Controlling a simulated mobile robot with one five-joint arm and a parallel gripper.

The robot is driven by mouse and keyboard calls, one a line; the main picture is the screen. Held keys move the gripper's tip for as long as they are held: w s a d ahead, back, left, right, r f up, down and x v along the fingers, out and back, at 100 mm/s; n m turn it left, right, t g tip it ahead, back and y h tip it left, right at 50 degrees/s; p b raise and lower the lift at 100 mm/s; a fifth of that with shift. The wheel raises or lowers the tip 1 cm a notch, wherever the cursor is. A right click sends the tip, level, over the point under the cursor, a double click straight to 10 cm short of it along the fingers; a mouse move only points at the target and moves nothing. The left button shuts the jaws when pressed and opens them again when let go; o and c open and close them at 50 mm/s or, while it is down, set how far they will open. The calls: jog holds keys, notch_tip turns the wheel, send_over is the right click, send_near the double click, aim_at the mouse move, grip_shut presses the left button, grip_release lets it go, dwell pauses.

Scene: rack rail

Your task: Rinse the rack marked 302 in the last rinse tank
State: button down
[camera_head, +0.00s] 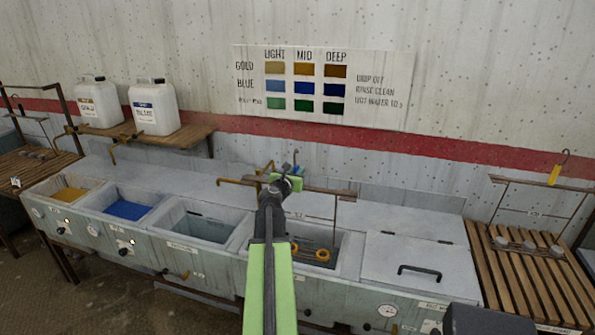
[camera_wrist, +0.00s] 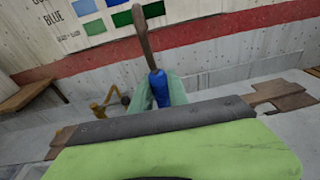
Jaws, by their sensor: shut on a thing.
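My gripper (camera_head: 288,178) is shut on the blue-sleeved hook (camera_wrist: 157,84) of a rack. The rack's brown crossbar (camera_head: 325,190) shows on both sides of my gripper, and its ends also show in the wrist view (camera_wrist: 279,95). A thin side rod (camera_head: 336,215) runs down to orange-gold ring-shaped pieces (camera_head: 322,255) seen within the opening of the fourth tank (camera_head: 345,245). My arm hides the rack's left part. A small mark on the rack is too blurred to read surely. I cannot tell how deep the pieces hang.
Left of it stand a gold tank (camera_head: 70,188), a blue tank (camera_head: 128,208) and a pale open tank (camera_head: 205,226). A lidded tank (camera_head: 408,262) stands right. Another rack, yellow-tagged (camera_head: 554,175), stands on the right slatted bench (camera_head: 505,275). Jugs (camera_head: 153,108) sit on a shelf behind.

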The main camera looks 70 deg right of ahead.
notch_tip(320, 180, down, 11)
jog(key=b, duration=0.9)
jog(key=shift+r+b, duration=0.15)
jog(key=shift+b, duration=0.15)
jog(key=shift+a, duration=0.8)
jog(key=shift+d, duration=0.2)
jog(key=shift+w+d, duration=0.1)
jog(key=shift+d, duration=1.35)
dwell(0.8)
